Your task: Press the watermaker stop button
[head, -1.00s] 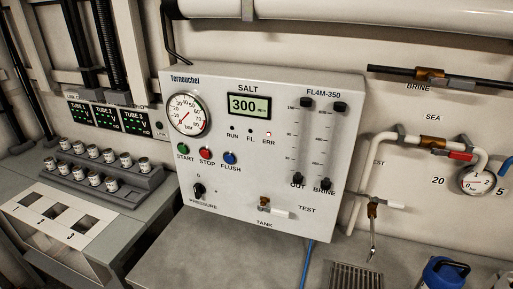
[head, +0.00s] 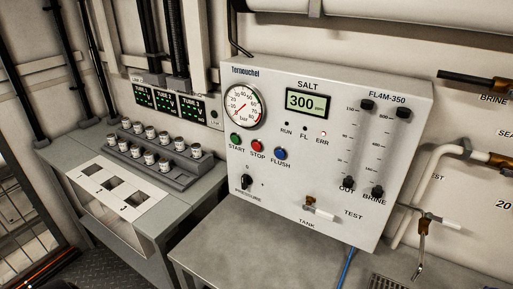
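The watermaker panel (head: 330,225) is a white upright box labelled Ternouchel and FL4M-350, in the middle of the head view. Its red STOP button (head: 257,146) sits between the green START button (head: 235,140) and the blue FLUSH button (head: 280,154), below the round pressure gauge (head: 243,107). Neither of my grippers shows in the head view, and nothing covers the buttons.
A grey bench (head: 220,258) extends in front of the panel, mostly bare. To the left, a rack of several small capped jars (head: 150,158) stands behind a white plate with numbered square openings (head: 92,183). Pipes and a valve (head: 424,222) are at the right.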

